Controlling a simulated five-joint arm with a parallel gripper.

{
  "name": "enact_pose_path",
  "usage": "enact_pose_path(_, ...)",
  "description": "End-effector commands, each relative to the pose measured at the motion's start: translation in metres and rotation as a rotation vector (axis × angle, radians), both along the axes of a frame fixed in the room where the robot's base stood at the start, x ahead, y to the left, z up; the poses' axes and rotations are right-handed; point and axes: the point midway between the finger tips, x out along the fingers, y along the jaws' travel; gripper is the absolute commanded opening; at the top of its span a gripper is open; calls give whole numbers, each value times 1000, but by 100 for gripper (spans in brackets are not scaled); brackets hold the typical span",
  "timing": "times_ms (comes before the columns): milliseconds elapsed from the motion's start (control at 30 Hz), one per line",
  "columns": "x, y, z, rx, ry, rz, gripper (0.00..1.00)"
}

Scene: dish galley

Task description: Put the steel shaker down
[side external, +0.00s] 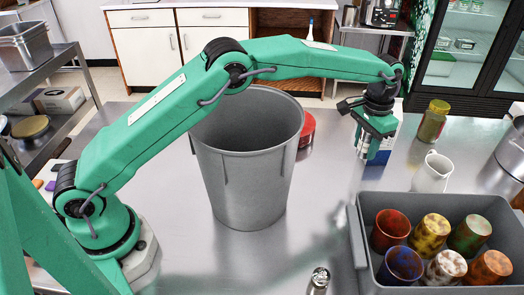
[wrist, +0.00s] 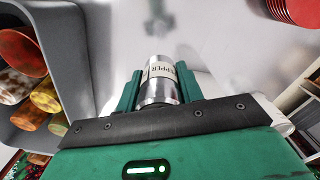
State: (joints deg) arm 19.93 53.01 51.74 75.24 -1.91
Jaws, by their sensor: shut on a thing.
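The steel shaker (wrist: 160,82), a small shiny cylinder with a pale band lettered "PEPPER", sits between the two green fingers of my gripper (wrist: 158,88) in the wrist view. The gripper is shut on it. In the side view my gripper (side external: 374,152) points down above the steel table, left of the white pitcher and behind the grey bin.
A grey bin (side external: 358,252) of coloured tumblers stands at the front right. A large grey bucket (side external: 245,165) stands left. Another small steel-topped object (side external: 319,279) stands at the front. Table between bucket and bin is clear.

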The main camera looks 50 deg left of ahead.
Motion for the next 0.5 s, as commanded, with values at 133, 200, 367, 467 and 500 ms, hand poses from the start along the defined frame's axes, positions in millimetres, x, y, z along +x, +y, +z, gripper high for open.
enact_pose_path(133, -1, -17, -2, 0, 1, -1, 12)
enact_pose_path(200, -1, -20, -2, 0, 0, 0, 12)
enact_pose_path(367, -1, -21, -2, 0, 0, 1, 12)
enact_pose_path(467, -1, -21, -8, 0, 1, 0, 12)
enact_pose_path(500, -1, -20, -11, 0, 1, 0, 12)
